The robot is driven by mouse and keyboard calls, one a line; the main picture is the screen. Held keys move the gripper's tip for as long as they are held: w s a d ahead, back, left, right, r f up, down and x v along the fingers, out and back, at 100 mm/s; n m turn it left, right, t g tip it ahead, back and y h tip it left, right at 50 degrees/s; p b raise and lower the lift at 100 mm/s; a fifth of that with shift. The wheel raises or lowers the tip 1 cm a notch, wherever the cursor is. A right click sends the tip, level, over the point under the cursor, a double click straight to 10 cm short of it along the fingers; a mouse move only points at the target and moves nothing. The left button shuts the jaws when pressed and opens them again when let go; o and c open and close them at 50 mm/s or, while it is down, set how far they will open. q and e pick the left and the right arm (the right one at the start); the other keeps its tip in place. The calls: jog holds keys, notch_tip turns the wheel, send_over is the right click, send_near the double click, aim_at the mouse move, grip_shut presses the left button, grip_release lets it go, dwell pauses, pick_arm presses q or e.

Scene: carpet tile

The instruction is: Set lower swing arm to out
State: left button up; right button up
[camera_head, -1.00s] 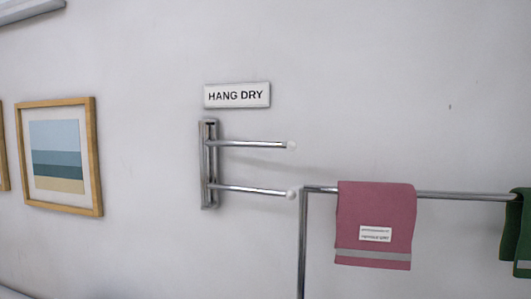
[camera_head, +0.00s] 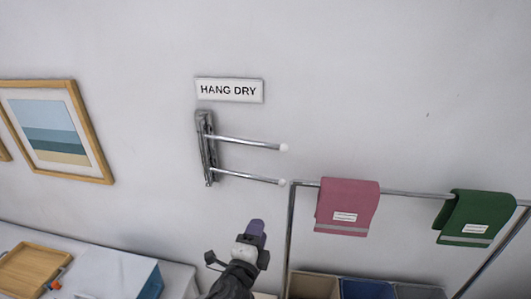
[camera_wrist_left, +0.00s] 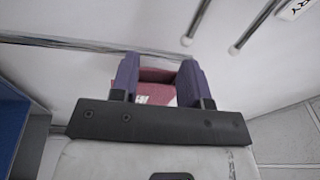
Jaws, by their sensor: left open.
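The lower swing arm (camera_head: 248,177) is a thin chrome rod with a white ball tip, on a chrome wall bracket (camera_head: 206,147) under a HANG DRY sign. It points right, like the upper swing arm (camera_head: 242,142) above it. My left gripper (camera_head: 256,227), with purple fingers, is below the lower arm and apart from it. In the left wrist view the gripper (camera_wrist_left: 158,80) is open, with a pink towel visible beyond and between its fingers. The lower arm (camera_wrist_left: 211,24) shows there at upper right, outside the fingers. My right gripper is not in view.
A chrome rack (camera_head: 400,191) right of the swing arms carries the pink towel (camera_head: 346,205) and a green towel (camera_head: 474,218). Bins (camera_head: 367,289) stand below it. A wooden tray (camera_head: 35,268) lies at lower left. The wall around the bracket is clear.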

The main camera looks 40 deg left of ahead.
pick_arm(q)
jog(key=p, duration=0.1)
send_near(269, 182)
jog(key=s+f, duration=0.1)
jog(key=f, duration=0.1)
jog(key=shift+m+t, duration=0.4)
jog(key=p+x, duration=0.1)
jog(key=x, duration=0.3)
jog(key=p+x, duration=0.1)
jog(key=x, duration=0.2)
jog(key=r+p+x, duration=0.1)
jog(key=x, duration=0.3)
jog(key=shift+w+r, duration=0.15)
jog(key=shift+w, duration=0.15)
jog(key=shift+x, duration=1)
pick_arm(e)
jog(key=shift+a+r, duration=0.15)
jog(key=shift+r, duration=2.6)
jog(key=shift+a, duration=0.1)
pick_arm(q)
jog(key=c, duration=0.3)
grip_shut()
